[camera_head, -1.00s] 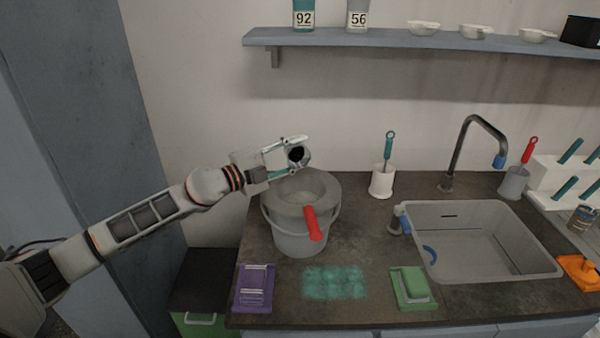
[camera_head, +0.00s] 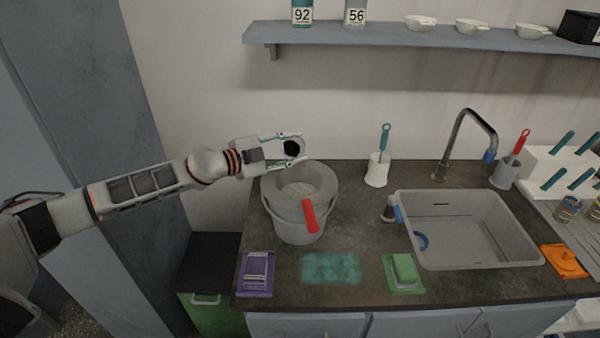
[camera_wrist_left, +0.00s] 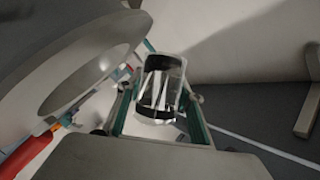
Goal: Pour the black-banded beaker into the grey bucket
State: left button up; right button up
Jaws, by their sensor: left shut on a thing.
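My left gripper (camera_head: 294,149) is shut on the black-banded beaker (camera_head: 292,149), a small clear vessel with a dark band. It is above the back rim of the grey bucket (camera_head: 292,226), apart from it. In the left wrist view the beaker (camera_wrist_left: 160,84) sits between the fingers and looks clear, with black at both ends; I cannot tell whether anything is inside. The bucket (camera_wrist_left: 62,52) fills the upper left there. The bucket stands upright on the counter with something pale inside and a red grip at its front. My right gripper is not in view.
The dark counter (camera_head: 350,228) holds a purple sponge tray (camera_head: 256,274), a teal patch (camera_head: 331,267), a green sponge (camera_head: 404,268) and a white brush holder (camera_head: 377,172). A sink (camera_head: 470,257) with a tall tap is to the right. A shelf (camera_head: 390,37) runs above.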

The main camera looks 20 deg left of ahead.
aim_at(294, 141)
pick_arm(q)
jog(key=shift+w+a+f+n, duration=0.1)
jog(key=shift+f+n, duration=0.05)
jog(key=shift+n, duration=0.35)
jog(key=shift+w+r+n+g, duration=0.15)
jog(key=shift+r+n+g, duration=0.15)
jog(key=shift+n+g, duration=0.35)
jog(key=shift+w+a+f+n+g, duration=0.25)
jog(key=shift+w+f+n+g, duration=0.1)
jog(key=shift+w+n, duration=0.3)
jog(key=shift+w+a+r+n+g, duration=0.2)
jog(key=shift+w+r+n+g, duration=0.3)
jog(key=shift+n, duration=0.1)
jog(key=shift+w+f+n+g, duration=0.3)
jog(key=shift+f+n+g, duration=0.1)
jog(key=shift+n, duration=0.1)
jog(key=shift+w+f+n+g+h, duration=0.15)
jog(key=shift+w+n+g+h, duration=0.3)
jog(key=shift+n, duration=0.25)
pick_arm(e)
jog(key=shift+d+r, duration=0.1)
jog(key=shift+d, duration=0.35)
